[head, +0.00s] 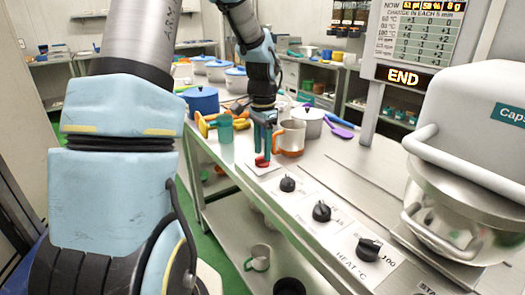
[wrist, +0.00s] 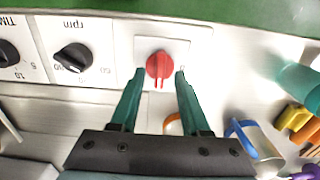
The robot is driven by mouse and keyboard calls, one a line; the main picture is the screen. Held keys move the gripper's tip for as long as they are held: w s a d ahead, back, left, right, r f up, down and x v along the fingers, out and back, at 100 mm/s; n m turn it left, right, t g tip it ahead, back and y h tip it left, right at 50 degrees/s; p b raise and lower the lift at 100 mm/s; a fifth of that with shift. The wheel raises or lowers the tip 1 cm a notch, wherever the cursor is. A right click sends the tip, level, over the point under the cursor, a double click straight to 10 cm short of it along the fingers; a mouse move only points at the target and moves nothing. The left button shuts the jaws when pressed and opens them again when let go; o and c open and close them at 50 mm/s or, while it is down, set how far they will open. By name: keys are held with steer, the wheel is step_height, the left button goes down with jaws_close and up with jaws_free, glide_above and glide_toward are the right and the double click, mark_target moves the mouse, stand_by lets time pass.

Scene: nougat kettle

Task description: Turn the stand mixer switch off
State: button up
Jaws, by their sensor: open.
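The red switch knob (wrist: 159,65) sits on a small white plate on the metal counter. It also shows in the head view (head: 261,163), at the far end of a row of black dials. My gripper (wrist: 161,73) is open, with its two green fingers on either side of the red knob. A gap shows between each finger and the knob in the wrist view. In the head view my gripper (head: 264,150) points down at the knob, and its fingers hide part of it. The mixer (head: 470,110) stands at the right with a metal bowl.
Black dials (head: 321,211) line the counter's front. A metal mug with an orange rim (head: 290,138) stands close to the right of my gripper, and a teal cup (head: 224,129) to its left. Blue-lidded pots (head: 202,101) stand behind.

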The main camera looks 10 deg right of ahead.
steer(key=shift+f, duration=0.8)
steer(key=shift+c, duration=0.3)
jaws_close()
